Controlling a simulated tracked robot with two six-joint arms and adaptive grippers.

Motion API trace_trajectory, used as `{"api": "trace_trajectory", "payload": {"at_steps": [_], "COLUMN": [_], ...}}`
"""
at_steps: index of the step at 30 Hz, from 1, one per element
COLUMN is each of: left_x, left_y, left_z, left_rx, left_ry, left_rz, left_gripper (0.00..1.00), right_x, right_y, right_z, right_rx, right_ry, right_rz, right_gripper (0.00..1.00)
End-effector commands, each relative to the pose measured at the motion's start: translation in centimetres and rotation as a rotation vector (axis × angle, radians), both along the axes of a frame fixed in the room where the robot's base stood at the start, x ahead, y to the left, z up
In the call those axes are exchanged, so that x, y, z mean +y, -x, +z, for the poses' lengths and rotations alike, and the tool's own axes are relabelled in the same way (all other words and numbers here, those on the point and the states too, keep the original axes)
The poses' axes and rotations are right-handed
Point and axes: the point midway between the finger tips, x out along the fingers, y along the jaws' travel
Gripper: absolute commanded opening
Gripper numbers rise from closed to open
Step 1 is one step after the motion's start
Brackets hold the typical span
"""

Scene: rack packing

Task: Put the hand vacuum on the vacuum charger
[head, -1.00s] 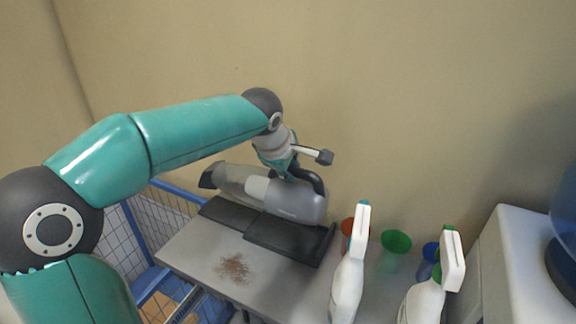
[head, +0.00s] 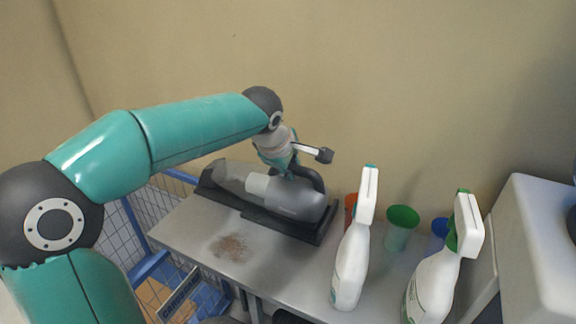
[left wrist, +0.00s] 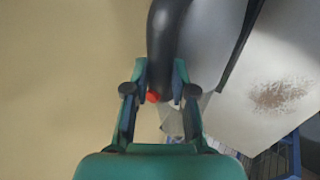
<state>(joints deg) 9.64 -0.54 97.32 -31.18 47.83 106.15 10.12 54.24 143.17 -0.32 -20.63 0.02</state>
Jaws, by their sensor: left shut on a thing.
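The grey hand vacuum (head: 294,199) with its clear nose lies lengthwise along the black vacuum charger (head: 262,222) on the grey table. In the head view it appears to rest down in the charger, with the charger's dark edge showing along its front. My left gripper (head: 300,174) is shut on the vacuum's dark handle from above. In the left wrist view, my left gripper (left wrist: 163,93) has its fingers on either side of the black handle (left wrist: 166,40), with a red spot beside them. My right gripper is in neither view.
Two white spray bottles (head: 352,262) (head: 432,284) stand at the right. Orange, green (head: 400,230) and blue cups stand behind them. A brown crumb patch (head: 230,247) lies on the table (head: 190,232) in front of the charger. A blue wire cart (head: 150,215) is at the left.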

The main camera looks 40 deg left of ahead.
Motion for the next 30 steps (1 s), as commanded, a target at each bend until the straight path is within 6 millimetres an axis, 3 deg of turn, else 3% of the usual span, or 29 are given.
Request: {"api": "trace_trajectory", "payload": {"at_steps": [25,26,30], "left_x": [0.13,0.13,0.12], "left_y": [0.0,-0.01,0.03], "left_z": [-0.41,-0.34,-0.37], "left_rx": [-0.006,-0.006,-0.005], "left_ry": [-0.003,-0.003,-0.002], "left_rz": [0.0,0.0,0.001], "left_gripper": [0.0,0.28,0.51], "right_x": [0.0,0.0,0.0], "right_y": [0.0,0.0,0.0], "right_z": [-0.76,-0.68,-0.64], "right_rx": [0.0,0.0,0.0], "right_ry": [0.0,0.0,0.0], "right_rz": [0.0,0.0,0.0], "right_gripper": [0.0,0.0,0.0]}}
